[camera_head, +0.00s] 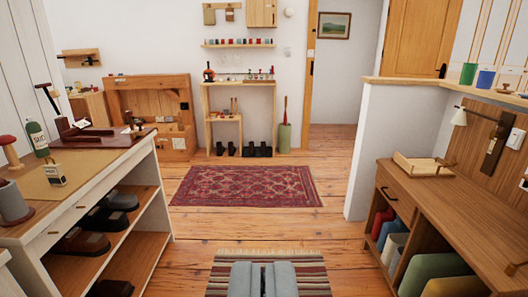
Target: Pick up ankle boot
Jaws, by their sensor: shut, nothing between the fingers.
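My gripper (263,282) shows at the bottom middle as two grey fingers close together, shut and empty, above a striped mat. Several dark shoes or boots (257,150) stand on the floor under the small wooden stand at the back; they are too small to tell apart. I cannot tell which is the ankle boot. My gripper is apart from all of them.
The left bench (150,165) and the right desk (455,215) flank an open wooden floor. A red patterned rug (245,186) lies ahead, and the striped mat (220,273) is nearer. A white half wall (358,150) borders the right. A green container (284,138) stands beside the stand.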

